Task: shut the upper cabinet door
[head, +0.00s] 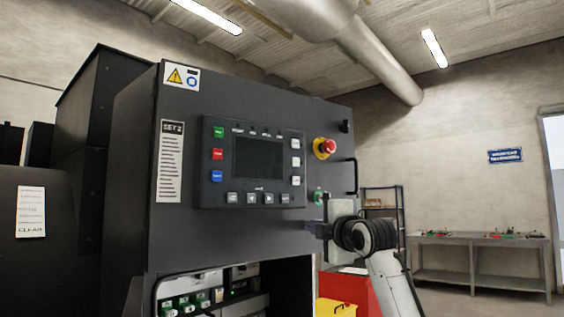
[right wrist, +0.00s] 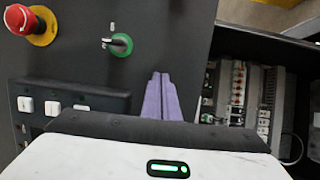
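The upper cabinet door (head: 220,110) is the dark panel marked SET 2, with a screen, buttons, a red emergency stop (head: 325,147) and a black handle (head: 350,177) at its right edge. I cannot tell whether it sits flush or slightly ajar. My right gripper (head: 316,229) is at the door's lower right, below the handle. In the right wrist view its purple fingers (right wrist: 160,98) are together, with nothing seen between them, pointing at the door face near the green switch (right wrist: 121,44). Contact is unclear. My left gripper is not in view.
Below the door an open compartment (head: 205,295) shows breakers; breakers and wiring (right wrist: 245,95) also show in the right wrist view. A red cabinet (head: 352,288) and a yellow box (head: 336,308) stand behind my right arm. A workbench (head: 480,244) stands at the back right.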

